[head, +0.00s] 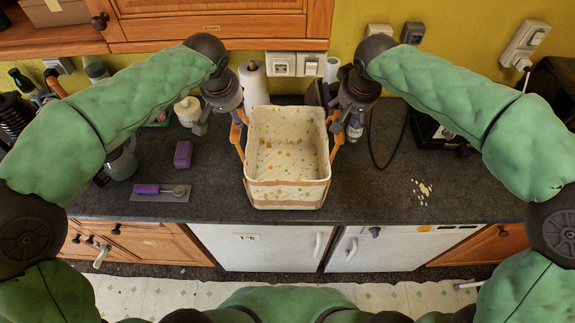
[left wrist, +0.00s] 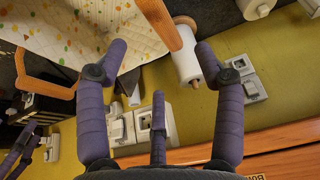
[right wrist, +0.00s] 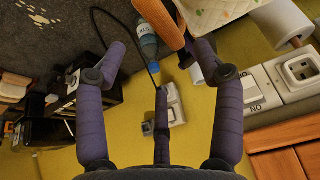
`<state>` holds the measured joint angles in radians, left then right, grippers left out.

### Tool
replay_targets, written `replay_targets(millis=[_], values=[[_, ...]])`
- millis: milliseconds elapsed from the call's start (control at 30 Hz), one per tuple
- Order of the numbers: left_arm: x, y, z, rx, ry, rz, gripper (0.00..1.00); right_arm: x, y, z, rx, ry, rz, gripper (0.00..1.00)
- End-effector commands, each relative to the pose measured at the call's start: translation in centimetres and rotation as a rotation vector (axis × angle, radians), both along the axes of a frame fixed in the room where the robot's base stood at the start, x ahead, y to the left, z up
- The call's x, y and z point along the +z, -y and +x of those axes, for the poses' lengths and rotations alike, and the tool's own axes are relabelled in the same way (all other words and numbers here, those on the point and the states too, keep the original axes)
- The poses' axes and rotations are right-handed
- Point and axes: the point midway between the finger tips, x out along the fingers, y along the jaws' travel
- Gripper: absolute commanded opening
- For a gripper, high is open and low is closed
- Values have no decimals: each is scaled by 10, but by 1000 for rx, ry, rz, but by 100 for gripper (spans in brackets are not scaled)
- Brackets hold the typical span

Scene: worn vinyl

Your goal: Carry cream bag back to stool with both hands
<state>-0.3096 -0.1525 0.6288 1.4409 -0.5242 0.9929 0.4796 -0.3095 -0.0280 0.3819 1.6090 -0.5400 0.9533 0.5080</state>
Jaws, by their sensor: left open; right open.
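The cream bag (head: 287,193), dotted with orange and green, stands upright and open-topped on the dark counter. It has an orange handle on its left (head: 236,139) and on its right (head: 336,140). My left gripper (head: 234,112) is at the left handle; in the left wrist view this handle (left wrist: 161,22) lies between the spread fingers (left wrist: 160,55). My right gripper (head: 334,103) is at the right handle; in the right wrist view the handle (right wrist: 165,25) runs between the open fingers (right wrist: 160,60). Neither is closed on it. No stool is in view.
A paper towel roll (head: 253,84) stands behind the bag, near my left gripper. A bottle (head: 355,128) stands close by my right gripper.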

Motion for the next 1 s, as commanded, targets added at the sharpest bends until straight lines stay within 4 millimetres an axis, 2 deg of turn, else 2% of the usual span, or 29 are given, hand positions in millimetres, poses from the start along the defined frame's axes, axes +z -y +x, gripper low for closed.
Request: replay_targets(millis=[200, 367, 800, 1000], values=[[0, 0, 0, 0, 0, 0, 69, 0, 0, 0, 1, 0, 0, 69], [-10, 0, 5, 0, -1, 0, 69, -10, 0, 4, 1, -2, 0, 69], [-74, 0, 31, -1, -3, 0, 69, -75, 0, 30, 1, -3, 0, 69], [-93, 0, 39, 1, -1, 0, 69, -94, 0, 39, 1, -2, 1, 69]])
